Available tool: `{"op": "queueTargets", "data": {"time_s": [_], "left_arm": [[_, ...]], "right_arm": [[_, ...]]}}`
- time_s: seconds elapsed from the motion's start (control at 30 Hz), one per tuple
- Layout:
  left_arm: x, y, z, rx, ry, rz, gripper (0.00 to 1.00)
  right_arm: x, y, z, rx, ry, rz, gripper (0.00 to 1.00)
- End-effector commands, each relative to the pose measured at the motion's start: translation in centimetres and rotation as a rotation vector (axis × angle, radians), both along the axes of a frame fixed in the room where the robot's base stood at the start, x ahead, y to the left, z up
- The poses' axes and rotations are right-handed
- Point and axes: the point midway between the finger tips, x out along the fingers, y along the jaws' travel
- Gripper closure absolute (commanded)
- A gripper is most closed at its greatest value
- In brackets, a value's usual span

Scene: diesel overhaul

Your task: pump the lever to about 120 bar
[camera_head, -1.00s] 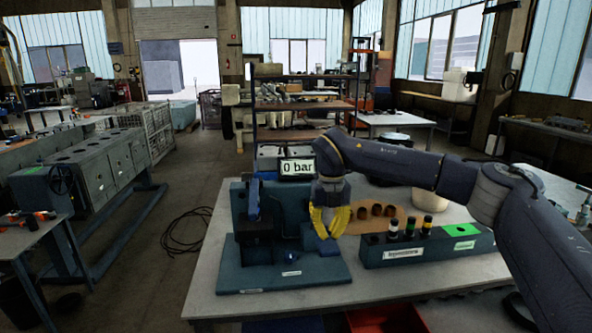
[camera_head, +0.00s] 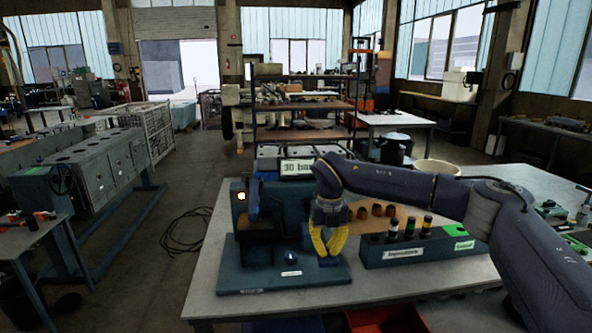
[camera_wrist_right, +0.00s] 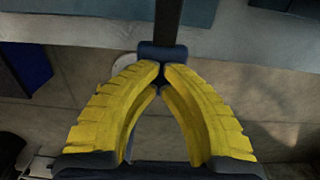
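The test stand (camera_head: 285,278) sits on the table with a display (camera_head: 297,167) above it that reads 30 bar. My right gripper (camera_head: 328,257) has yellow fingers pointing down at the right part of the stand. In the right wrist view its fingertips (camera_wrist_right: 162,72) close in on the dark blue grip at the end of the lever (camera_wrist_right: 162,50), whose dark bar runs away from me. In the head view the fingers hide most of the lever; a blue end (camera_head: 328,262) shows at the tips. My left gripper is not in view.
A small lamp (camera_head: 241,196) glows on the stand's left. A rack (camera_head: 412,250) with several injectors stands right of the stand, with brown cups (camera_head: 377,209) behind it. A red bin (camera_head: 388,319) is below the table's front edge. The table's front right is clear.

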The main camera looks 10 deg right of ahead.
Motion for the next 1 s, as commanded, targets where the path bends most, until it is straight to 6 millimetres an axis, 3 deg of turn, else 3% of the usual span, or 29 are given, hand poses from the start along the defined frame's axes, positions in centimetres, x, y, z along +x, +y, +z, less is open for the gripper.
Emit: {"op": "queueTargets", "data": {"time_s": [0.53,0.73,1.0], "left_arm": [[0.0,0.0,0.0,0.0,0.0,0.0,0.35],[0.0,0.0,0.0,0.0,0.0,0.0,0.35],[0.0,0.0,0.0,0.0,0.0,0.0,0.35]], "right_arm": [[0.1,0.0,-3.3,-0.001,0.002,0.0,1.0],[0.1,0.0,-2.4,-0.001,0.001,-0.001,1.0],[0.0,0.0,0.4,-0.001,-0.002,-0.001,1.0]]}}
